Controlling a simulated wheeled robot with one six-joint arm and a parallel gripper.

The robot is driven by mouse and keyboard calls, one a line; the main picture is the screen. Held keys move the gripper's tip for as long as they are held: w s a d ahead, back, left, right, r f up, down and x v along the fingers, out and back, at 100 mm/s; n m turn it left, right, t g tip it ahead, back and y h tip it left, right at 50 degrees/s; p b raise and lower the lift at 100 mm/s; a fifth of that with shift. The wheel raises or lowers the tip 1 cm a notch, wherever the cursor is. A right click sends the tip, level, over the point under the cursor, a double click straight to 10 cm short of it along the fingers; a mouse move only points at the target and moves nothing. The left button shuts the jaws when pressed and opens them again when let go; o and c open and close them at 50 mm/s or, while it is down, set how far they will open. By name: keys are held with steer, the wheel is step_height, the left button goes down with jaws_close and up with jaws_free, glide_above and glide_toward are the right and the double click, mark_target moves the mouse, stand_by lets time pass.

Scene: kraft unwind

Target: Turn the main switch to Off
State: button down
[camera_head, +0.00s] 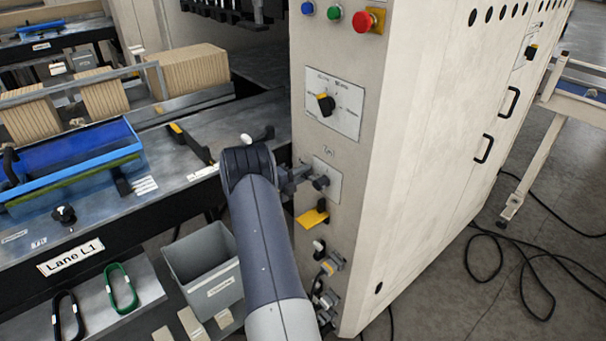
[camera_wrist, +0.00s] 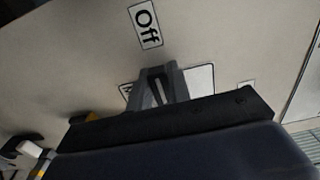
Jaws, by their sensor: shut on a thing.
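The main switch (camera_head: 321,183) is a small dark knob on a pale plate, low on the front of the beige cabinet. My gripper (camera_head: 306,178) reaches it from the left and is shut on the knob. In the wrist view my gripper's fingers (camera_wrist: 160,84) are in front of the pale plate (camera_wrist: 202,79) and hide most of the knob. A label reading "Off" (camera_wrist: 145,24) is on the panel beyond the fingertips. The knob's exact pointing direction cannot be told.
A larger black rotary selector (camera_head: 326,103) sits above, under blue, green and red buttons (camera_head: 369,21). A yellow tag (camera_head: 312,218) and several fittings are below. A lane table (camera_head: 180,150) and grey bin (camera_head: 203,265) are on the left. Cables (camera_head: 500,262) lie on the right floor.

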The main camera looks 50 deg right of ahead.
steer(key=shift+f, duration=0.15)
steer(key=c, duration=1.3)
jaws_free()
steer(key=b+v, duration=0.2)
steer(key=v, duration=0.9)
steer(key=shift+b, duration=0.35)
steer(key=shift+d, duration=0.15)
steer(key=p+x, duration=0.3)
steer(key=x, duration=0.7)
steer(key=shift+s+d, duration=0.15)
steer(key=shift+d, duration=0.25)
steer(key=shift+r, duration=0.2)
